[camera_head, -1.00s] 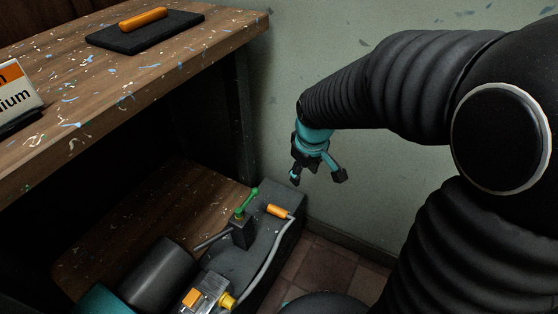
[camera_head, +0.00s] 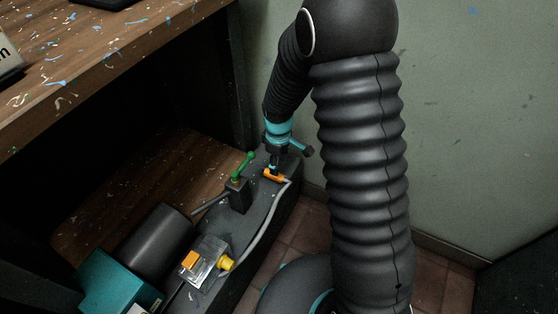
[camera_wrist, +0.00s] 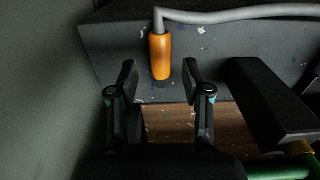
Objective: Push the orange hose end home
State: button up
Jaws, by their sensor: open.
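The orange hose end (camera_head: 276,176) is a short orange cylinder on the grey hose (camera_head: 262,228), lying on the dark base (camera_head: 290,198). In the wrist view the orange hose end (camera_wrist: 160,56) stands upright in the picture, with the grey hose leaving its far end. My gripper (camera_head: 280,166) is low over the base at the hose end. In the wrist view my gripper (camera_wrist: 158,84) is open, one finger on each side of the hose end's near part, with visible gaps. A dark round spot shows at its near end. In the head view the fingers partly hide it.
A post with a green lever (camera_head: 243,167) stands just left of the hose end. The workbench (camera_head: 100,60) overhangs at left; the wall is close behind.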

aim_at(279, 175)
notch_tip(279, 175, down, 6)
jog(key=b, duration=0.3)
jog(key=shift+f+b, duration=0.2)
jog(key=shift+b, duration=0.2)
grip_shut()
jog(key=shift+r+p, duration=1.8)
jog(key=shift+r, duration=0.8)
jog(key=shift+d, duration=0.1)
